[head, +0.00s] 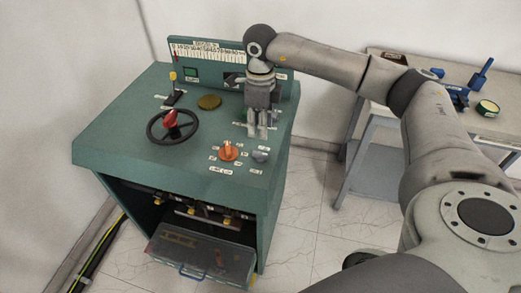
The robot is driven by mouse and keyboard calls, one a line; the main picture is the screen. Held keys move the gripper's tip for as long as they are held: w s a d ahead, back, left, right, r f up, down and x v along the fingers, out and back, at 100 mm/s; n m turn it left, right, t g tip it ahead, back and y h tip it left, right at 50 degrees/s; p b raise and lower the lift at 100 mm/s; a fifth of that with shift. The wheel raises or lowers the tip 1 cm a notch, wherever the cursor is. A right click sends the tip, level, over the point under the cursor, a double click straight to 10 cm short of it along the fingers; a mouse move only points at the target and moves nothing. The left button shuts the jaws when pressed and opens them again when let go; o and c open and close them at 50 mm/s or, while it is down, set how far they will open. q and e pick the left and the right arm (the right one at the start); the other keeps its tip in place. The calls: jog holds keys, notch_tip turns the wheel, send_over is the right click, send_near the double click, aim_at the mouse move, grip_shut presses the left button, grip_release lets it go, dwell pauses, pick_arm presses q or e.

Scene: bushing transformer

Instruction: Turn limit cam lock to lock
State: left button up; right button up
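A green control console (120,135) stands in the middle left of the head view. Its sloped top carries an orange rotary knob (228,152) and a grey knob (260,156), with small white labels around them. The labels are too small to read, so I cannot tell which knob is the limit cam lock. My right gripper (257,133) points down over the right part of the top, just behind the grey knob and apart from it. Its two fingers look spread, with nothing between them. My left gripper is out of view.
A black handwheel with a red knob (170,118), a yellow-topped lever (173,78) and an upright scale panel (205,52) are on the console. An open drawer (205,255) juts out below. A grey table (375,125) with blue tools stands right.

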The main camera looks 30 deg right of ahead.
aim_at(260, 153)
notch_tip(260, 153, down, 10)
jog(key=p, duration=0.3)
jog(key=shift+r, duration=0.1)
jog(key=shift+f, duration=0.45)
jog(key=shift+c, duration=0.3)
grip_shut()
